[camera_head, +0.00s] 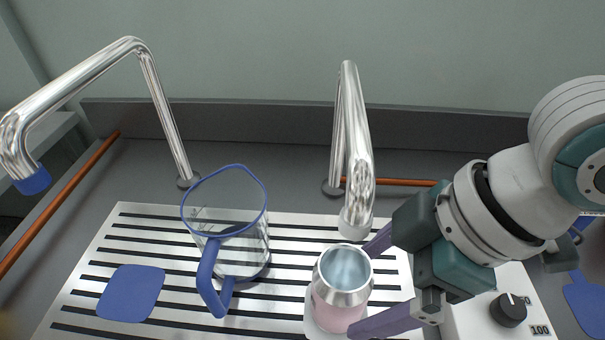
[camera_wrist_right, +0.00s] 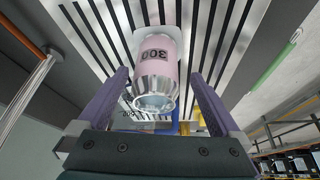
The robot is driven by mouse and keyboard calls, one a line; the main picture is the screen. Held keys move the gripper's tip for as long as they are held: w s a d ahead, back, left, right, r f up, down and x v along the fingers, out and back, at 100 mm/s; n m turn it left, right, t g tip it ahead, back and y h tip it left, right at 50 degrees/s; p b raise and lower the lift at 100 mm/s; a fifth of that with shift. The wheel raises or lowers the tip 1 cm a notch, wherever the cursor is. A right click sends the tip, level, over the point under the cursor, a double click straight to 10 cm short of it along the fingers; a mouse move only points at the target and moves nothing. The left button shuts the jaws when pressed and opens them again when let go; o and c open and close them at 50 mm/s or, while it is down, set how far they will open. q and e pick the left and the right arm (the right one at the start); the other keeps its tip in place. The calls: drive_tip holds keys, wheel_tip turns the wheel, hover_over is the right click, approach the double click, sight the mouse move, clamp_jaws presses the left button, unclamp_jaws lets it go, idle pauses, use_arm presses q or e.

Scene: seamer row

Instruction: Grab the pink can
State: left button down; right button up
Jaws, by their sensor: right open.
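The pink can (camera_head: 338,305) stands upright and open-topped on a white pad on the slotted metal grate, with a silver neck and rim. In the right wrist view the can (camera_wrist_right: 158,62) shows the number 300 on its side. My right gripper (camera_head: 366,283) is open, with one purple finger behind the can and one in front of it. In the right wrist view the can lies between the two fingers, with gaps visible at both sides. My left gripper is not in view.
A clear pitcher with a blue rim and handle (camera_head: 209,278) stands left of the can. A chrome spout (camera_head: 358,180) hangs just behind the can. Another spout (camera_head: 75,85) is at left. A blue pad (camera_head: 131,293) lies on the grate (camera_head: 112,243). A black knob (camera_head: 508,310) is at right.

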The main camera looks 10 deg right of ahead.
drive_tip(key=x, duration=0.2)
drive_tip(key=b+x, duration=0.1)
drive_tip(key=x, duration=0.3)
drive_tip(key=shift+w+a+f, duration=0.25)
drive_tip(key=shift+w, duration=0.1)
drive_tip(key=shift+c, duration=0.4)
drive_tip(key=shift+r, duration=0.1)
clamp_jaws()
